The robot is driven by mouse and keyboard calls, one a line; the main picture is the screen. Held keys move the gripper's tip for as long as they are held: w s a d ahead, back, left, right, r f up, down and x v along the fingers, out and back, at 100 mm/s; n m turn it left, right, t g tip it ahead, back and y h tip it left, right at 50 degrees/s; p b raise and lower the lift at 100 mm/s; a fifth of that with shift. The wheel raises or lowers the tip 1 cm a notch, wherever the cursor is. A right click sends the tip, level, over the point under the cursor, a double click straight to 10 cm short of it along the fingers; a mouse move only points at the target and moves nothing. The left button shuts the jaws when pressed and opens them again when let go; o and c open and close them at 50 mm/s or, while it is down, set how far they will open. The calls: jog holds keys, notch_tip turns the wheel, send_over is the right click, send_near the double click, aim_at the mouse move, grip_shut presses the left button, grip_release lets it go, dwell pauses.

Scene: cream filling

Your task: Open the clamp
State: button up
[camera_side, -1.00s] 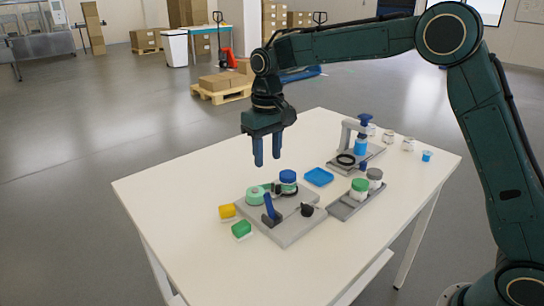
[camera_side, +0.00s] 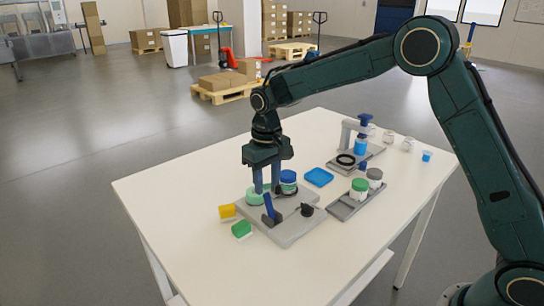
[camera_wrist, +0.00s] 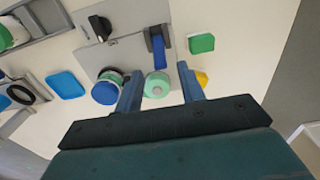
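The grey fixture plate (camera_side: 292,232) lies near the table's front. On it a blue lever (camera_side: 268,207) sits in a dark bracket and rises at a tilt; it also shows in the wrist view (camera_wrist: 158,52). A mint-green round piece (camera_wrist: 157,85) is behind the lever. A blue-lidded jar (camera_side: 288,177) stands beside it, with a dark ring around it. My gripper (camera_side: 267,190) is open and points down, low over the plate. In the wrist view its fingers (camera_wrist: 160,93) are on either side of the mint piece. I cannot tell whether they touch it. Which part is the clamp is unclear.
A black knob (camera_side: 307,210) is on the plate. Yellow (camera_side: 227,211) and green (camera_side: 241,229) blocks lie to its left. A blue tray (camera_side: 319,177), a grey rack (camera_side: 347,208) with jars, and a blue-handled press (camera_side: 364,120) stand behind and right. The table's front is clear.

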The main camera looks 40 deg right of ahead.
aim_at(267, 194)
jog(key=shift+f, duration=3.15)
grip_shut()
